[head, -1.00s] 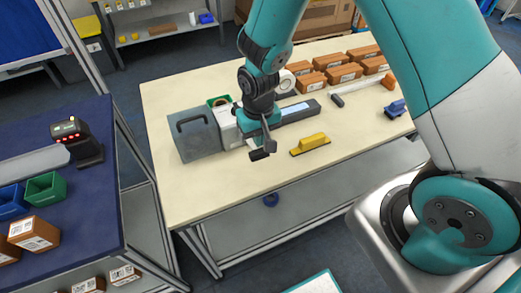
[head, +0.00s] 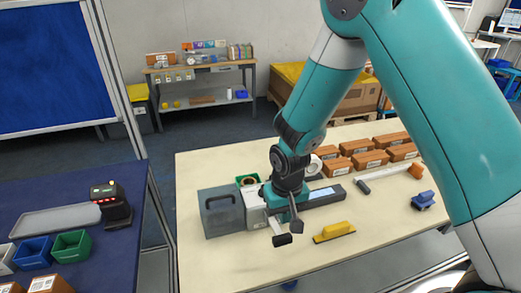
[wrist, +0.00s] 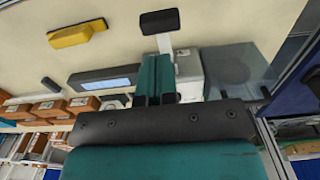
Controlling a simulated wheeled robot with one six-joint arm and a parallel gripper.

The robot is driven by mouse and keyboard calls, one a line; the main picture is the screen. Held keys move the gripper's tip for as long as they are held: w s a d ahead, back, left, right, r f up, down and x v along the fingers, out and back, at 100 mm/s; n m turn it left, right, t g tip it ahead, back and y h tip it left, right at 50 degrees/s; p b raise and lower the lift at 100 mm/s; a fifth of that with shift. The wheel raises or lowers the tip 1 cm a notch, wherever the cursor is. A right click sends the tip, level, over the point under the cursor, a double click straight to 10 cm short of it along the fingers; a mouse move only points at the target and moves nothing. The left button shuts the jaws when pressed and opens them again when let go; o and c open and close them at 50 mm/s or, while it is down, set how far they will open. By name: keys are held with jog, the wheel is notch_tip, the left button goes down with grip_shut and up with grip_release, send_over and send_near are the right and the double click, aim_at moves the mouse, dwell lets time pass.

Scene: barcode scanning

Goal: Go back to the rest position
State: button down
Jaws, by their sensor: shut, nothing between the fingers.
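My gripper (head: 294,216) is over the near left part of the cream table, pointing down beside the grey machine (head: 222,212). In the wrist view its two teal fingers (wrist: 156,72) lie together with nothing between them. A black block on a white stem (head: 282,239) shows just past the fingers, and also in the wrist view (wrist: 160,21). I cannot tell whether the gripper touches it. My arm hides part of the machine and table.
A yellow-handled tool (head: 334,231) lies right of my gripper. Brown boxes (head: 370,160) stand at the back of the cream table (head: 330,265). A blue-topped table (head: 125,262) on the left holds a black scanner (head: 112,205), a grey tray (head: 58,219) and bins.

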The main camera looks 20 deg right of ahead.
jog(key=shift+r, duration=0.1)
jog(key=s+a+r+n+y+b, duration=0.2)
jog(key=s+r+n+b, duration=0.1)
jog(key=s+r+b, duration=0.2)
jog(key=s+a+r+n+y+b, duration=0.2)
jog(key=s+r+n+b, duration=0.1)
jog(key=s+r, duration=0.6)
jog(key=s+b, duration=0.1)
jog(key=s, duration=0.3)
jog(key=shift+a+n+b, duration=0.3)
jog(key=shift+n+b, duration=0.05)
jog(key=shift+n, duration=0.05)
jog(key=shift+r, duration=0.1)
